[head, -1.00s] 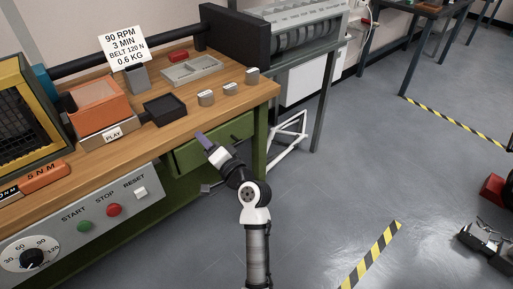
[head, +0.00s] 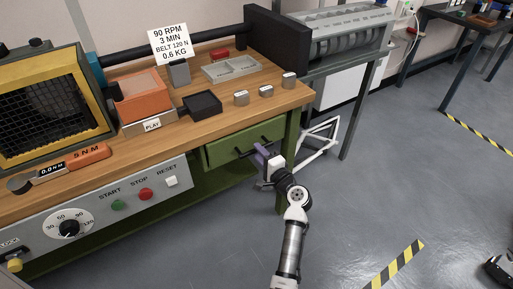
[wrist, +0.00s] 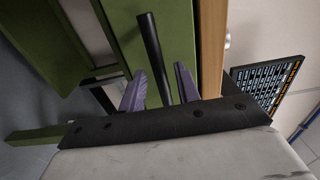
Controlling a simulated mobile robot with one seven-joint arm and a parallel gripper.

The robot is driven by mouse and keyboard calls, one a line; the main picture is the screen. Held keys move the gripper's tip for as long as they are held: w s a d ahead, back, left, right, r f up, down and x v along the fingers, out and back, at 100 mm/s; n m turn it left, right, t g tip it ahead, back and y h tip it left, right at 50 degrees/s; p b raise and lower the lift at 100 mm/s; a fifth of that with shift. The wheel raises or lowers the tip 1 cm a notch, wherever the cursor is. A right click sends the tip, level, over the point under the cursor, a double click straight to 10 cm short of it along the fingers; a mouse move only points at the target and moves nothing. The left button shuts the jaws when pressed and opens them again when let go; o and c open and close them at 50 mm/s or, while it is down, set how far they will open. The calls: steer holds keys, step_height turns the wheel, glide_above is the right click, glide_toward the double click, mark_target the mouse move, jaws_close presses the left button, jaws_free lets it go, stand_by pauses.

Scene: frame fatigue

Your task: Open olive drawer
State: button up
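The olive drawer (head: 222,151) is under the right end of the wooden bench top and looks shut. Its dark bar handle (head: 275,141) runs across the front. My gripper (head: 260,153) is at the handle, with its purple fingers pointing toward the drawer front. In the wrist view the dark handle (wrist: 150,45) passes between the two spread fingers of my gripper (wrist: 161,84), with gaps visible on both sides. The green drawer front (wrist: 178,45) is just beyond. My arm hides part of the area below the handle.
The wooden bench top (head: 222,120) overhangs above the drawer and holds a black tray (head: 203,107) and several small metal weights (head: 266,92). A control panel (head: 100,214) is to the left. A white frame (head: 316,143) stands right of the bench. Open grey floor (head: 400,190) lies to the right.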

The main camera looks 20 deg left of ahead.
steer(key=shift+x, duration=1.2)
jaws_close()
